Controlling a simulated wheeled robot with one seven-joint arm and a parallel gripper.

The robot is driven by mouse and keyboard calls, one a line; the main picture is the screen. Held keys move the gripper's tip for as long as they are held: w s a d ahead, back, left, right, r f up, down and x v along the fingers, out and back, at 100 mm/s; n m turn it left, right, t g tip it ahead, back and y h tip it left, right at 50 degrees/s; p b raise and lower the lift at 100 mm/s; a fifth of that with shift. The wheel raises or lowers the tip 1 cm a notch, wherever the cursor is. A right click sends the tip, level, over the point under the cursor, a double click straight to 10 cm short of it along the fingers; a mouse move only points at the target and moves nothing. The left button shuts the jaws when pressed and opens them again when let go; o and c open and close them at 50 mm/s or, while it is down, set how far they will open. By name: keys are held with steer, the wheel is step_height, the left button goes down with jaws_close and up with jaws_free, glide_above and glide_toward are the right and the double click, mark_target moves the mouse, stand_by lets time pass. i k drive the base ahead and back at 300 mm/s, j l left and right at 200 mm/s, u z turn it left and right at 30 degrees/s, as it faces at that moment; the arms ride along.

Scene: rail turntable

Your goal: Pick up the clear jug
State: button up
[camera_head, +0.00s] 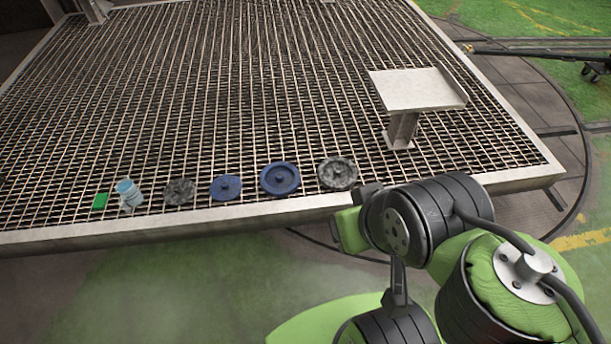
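A pale bluish jug-like vessel (129,193), which looks like the clear jug, stands near the front edge of the grating at the left in the head view. Its rim looks light blue, and a handle or spout is too small to make out surely. My green and black arm (425,215) reaches up from the lower right, well to the right of the jug and apart from it. The fingers of my gripper do not show.
On the grating (250,110), a green square (100,201) lies left of the jug. Right of it lie a grey disc (179,191), a blue disc (226,188), a larger blue disc (280,179) and another grey disc (337,173). A metal stand (418,90) rises at right.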

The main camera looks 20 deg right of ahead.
mark_target(129, 192)
steer(key=u, duration=1.25)
steer(key=i+j, duration=0.2)
steer(key=i, duration=0.3)
steer(key=i+j+u, duration=0.1)
steer(key=i, duration=0.45)
steer(key=i+j, duration=0.3)
steer(key=i, duration=0.2)
steer(key=i+j, duration=0.15)
steer(key=i, duration=0.4)
steer(key=i+j+u, duration=0.1)
steer(key=i, duration=0.4)
steer(key=j, duration=0.1)
